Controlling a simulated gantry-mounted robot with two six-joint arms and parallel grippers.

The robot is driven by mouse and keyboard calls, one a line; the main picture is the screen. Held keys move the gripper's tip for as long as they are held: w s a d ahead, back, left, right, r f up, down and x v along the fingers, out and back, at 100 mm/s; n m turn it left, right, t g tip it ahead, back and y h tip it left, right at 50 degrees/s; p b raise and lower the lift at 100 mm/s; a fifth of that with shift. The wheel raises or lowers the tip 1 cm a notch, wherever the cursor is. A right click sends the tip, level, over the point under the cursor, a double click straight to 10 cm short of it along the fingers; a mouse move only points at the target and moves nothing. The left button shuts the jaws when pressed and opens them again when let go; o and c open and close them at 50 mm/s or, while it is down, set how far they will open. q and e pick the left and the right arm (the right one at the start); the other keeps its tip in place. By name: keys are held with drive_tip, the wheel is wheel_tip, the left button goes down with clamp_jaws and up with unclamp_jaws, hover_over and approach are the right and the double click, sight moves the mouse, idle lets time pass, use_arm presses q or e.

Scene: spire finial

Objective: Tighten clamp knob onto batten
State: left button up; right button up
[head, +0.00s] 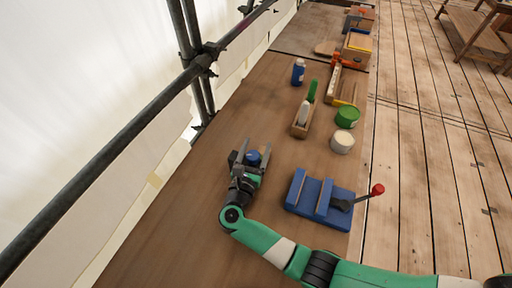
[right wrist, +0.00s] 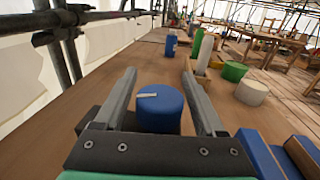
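A blue round knob-like piece (head: 254,157) with a pale mark on its top stands on the wooden bench, and it also shows in the right wrist view (right wrist: 160,112). My right gripper (head: 255,144) is open, with its two fingers on either side of this piece and gaps visible on both sides in the right wrist view. A blue vise-like block (head: 311,196) with a slot and a lever ending in a red knob (head: 377,189) sits to the right of the gripper. I cannot make out a batten for certain. My left gripper is not in view.
Farther along the bench (head: 215,190) are a blue bottle (head: 298,72), a wooden holder with a green-handled tool (head: 303,118), a green tin (head: 347,117) and a white tub (head: 342,142). Scaffold poles (head: 130,125) run along the left. The near left bench surface is clear.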

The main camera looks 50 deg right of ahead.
drive_tip(key=shift+o, duration=0.3)
drive_tip(key=shift+a, duration=0.1)
drive_tip(key=shift+s+a, duration=0.1)
drive_tip(key=shift+a, duration=0.25)
drive_tip(key=v, duration=1.1)
drive_tip(key=shift+s+d+p, duration=0.1)
drive_tip(key=shift+p, duration=0.25)
drive_tip(key=shift+d, duration=0.15)
